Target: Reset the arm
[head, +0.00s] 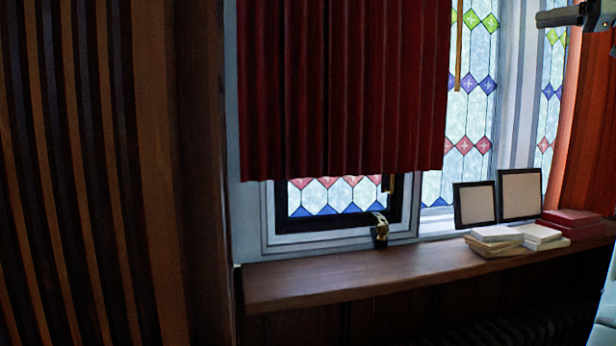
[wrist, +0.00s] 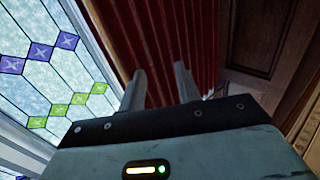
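My gripper (wrist: 160,68) shows in the wrist view with its two grey fingers apart and nothing between them. It is raised near the window, with stained glass (wrist: 55,55) to its left and a dark red curtain (wrist: 165,35) behind the fingers. A dark grey piece of my arm shows at the top right edge of the head view; most of the arm is outside that picture.
A wooden sill (head: 330,275) runs under the window. It holds two picture frames (head: 474,204), white book stacks (head: 495,236), dark red boxes (head: 571,217) and a small dark and gold object (head: 380,233). Slatted wood panelling (head: 85,170) stands at left. The sill's left part is clear.

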